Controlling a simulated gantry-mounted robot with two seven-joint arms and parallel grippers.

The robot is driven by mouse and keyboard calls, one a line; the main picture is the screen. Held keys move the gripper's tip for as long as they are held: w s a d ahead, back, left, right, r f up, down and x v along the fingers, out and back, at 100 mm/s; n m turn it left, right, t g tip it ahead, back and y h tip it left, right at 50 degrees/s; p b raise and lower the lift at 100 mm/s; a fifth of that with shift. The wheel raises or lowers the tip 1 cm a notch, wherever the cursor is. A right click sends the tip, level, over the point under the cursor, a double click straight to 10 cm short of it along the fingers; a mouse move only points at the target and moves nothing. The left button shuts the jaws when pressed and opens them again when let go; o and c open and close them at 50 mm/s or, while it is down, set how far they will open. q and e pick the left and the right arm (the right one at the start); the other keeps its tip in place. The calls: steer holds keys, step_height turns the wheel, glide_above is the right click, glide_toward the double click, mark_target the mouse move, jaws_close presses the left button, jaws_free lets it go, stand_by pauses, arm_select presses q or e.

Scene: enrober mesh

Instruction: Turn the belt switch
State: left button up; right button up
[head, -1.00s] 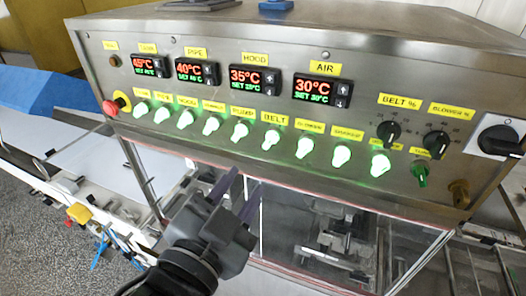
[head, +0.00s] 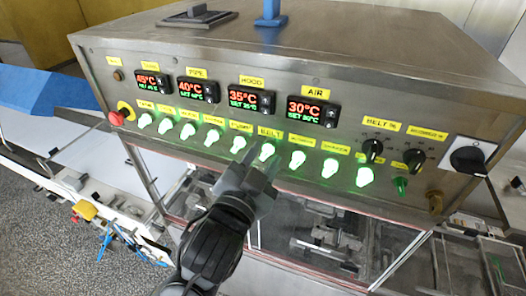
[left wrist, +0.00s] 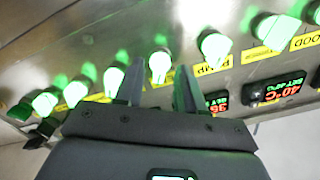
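The belt switch (head: 264,152) is a glowing green-white knob under the yellow BELT label (head: 270,132), midway along the row on the steel panel. My left gripper (head: 260,168) is just below and in front of it, fingers pointing at the panel. In the left wrist view the fingers of the left gripper (left wrist: 157,88) are apart, with the belt switch (left wrist: 160,66) lined up in the gap between them, at or just beyond the tips. I cannot tell whether they touch it. My right gripper is in neither view.
Similar lit knobs sit close on both sides, including the pump switch (head: 239,144) and another knob (head: 297,159). Temperature displays (head: 312,112) are above. Black dials (head: 372,150) and a large black rotary switch (head: 467,158) are at right; a red button (head: 117,118) is at left.

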arm_select(q)
steer(key=shift+w+d, duration=0.1)
steer(key=shift+w, duration=0.15)
steer(key=shift+c, duration=0.4)
jaws_close()
